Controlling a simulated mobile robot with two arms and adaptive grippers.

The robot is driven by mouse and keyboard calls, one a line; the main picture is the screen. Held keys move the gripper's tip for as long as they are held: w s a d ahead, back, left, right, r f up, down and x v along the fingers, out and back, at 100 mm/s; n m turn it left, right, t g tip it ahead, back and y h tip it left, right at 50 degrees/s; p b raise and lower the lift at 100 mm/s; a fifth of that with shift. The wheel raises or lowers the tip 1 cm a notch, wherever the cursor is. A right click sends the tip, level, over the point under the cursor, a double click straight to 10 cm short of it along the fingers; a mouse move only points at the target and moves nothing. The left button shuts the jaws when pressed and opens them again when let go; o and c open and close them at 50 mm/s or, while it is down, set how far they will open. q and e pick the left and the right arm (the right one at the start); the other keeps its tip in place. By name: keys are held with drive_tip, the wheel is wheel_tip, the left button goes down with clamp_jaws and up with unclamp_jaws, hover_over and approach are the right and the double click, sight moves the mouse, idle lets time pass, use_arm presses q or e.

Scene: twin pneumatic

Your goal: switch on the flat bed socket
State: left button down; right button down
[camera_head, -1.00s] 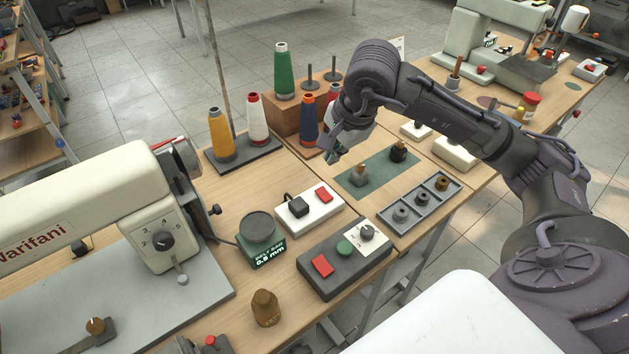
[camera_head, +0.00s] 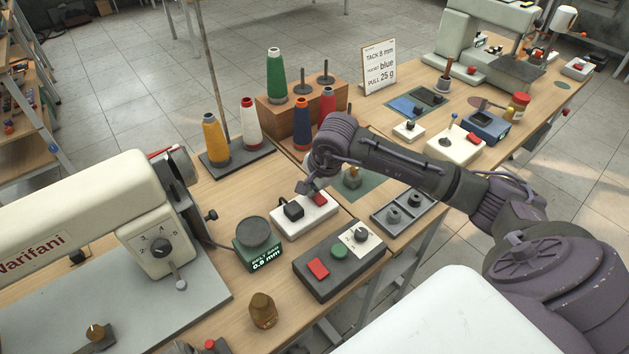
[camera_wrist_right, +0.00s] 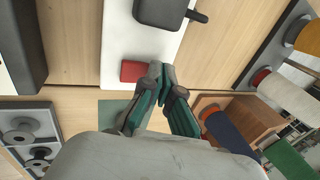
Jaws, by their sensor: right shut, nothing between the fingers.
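A white socket block (camera_head: 290,226) with a black plug (camera_head: 293,211) and a red rocker switch (camera_head: 319,199) lies on the table right of the sewing machine. The block (camera_wrist_right: 115,45), plug (camera_wrist_right: 165,10) and red switch (camera_wrist_right: 133,71) also show in the right wrist view. My right gripper (camera_head: 304,188) is above the block's far edge, close to the switch. In the wrist view the gripper (camera_wrist_right: 160,70) is shut and empty, its tips beside the switch; I cannot tell whether they touch it. The rocker's tilt is unclear. My left gripper is not in view.
A dark control box (camera_head: 345,272) with red and green buttons stands in front of the block. Thread cones (camera_head: 251,122) stand behind. A grey tray (camera_head: 403,216) lies right. The sewing machine (camera_head: 95,205) fills the left.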

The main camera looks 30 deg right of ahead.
idle(0.3)
drive_tip(key=shift+w+f+g, duration=0.2)
drive_tip(key=shift+f+g, duration=0.15)
drive_tip(key=shift+g, duration=0.05)
drive_tip(key=shift+s, duration=0.2)
drive_tip(key=shift+s+r, duration=0.2)
drive_tip(key=shift+s, duration=0.45)
